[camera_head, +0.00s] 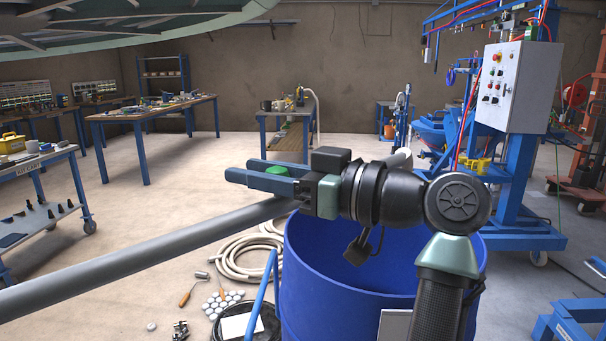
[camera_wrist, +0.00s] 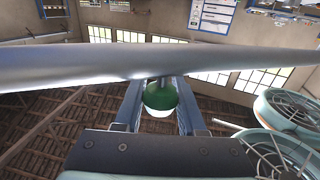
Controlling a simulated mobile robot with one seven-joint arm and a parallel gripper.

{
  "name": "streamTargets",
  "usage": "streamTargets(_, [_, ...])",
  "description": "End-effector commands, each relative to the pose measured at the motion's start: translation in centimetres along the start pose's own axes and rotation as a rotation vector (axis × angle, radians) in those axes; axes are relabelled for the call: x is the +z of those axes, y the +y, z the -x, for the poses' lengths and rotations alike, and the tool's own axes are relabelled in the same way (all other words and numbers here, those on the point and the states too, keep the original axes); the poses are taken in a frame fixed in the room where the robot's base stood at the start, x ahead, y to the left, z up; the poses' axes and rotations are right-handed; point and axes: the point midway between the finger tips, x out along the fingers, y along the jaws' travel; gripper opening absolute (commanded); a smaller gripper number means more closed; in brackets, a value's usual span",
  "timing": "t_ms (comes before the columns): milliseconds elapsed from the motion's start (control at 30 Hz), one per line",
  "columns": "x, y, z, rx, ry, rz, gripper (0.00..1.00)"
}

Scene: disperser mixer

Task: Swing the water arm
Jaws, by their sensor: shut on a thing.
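The water arm is a long grey pipe (camera_head: 140,252) that crosses the head view from the lower left edge up to my gripper and passes behind it. In the wrist view the pipe (camera_wrist: 80,68) spans the full width just past my fingertips. A green knob (camera_wrist: 160,97) on a short stem hangs from the pipe. It sits between my two blue fingers, and its green top (camera_head: 281,170) shows between them in the head view. My gripper (camera_head: 238,173) points left, shut on the green knob, above the drum's left rim.
An open blue drum (camera_head: 310,295) stands below my arm. A coiled hose (camera_head: 245,260) and small parts lie on the floor to its left. A blue machine with a grey control box (camera_head: 512,85) stands at the right. Floor at centre left is clear.

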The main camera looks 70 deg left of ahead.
Motion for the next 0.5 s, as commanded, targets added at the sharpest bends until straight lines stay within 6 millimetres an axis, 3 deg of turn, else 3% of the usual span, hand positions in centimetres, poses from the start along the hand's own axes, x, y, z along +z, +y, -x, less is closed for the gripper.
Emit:
streamTargets(200, [-0.1, 0.4, -2.9, -0.087, 0.000, -0.003, 0.00])
streamTargets(500, [0.0, 0.5, -4.3, -0.133, -0.001, -0.001, 0.00])
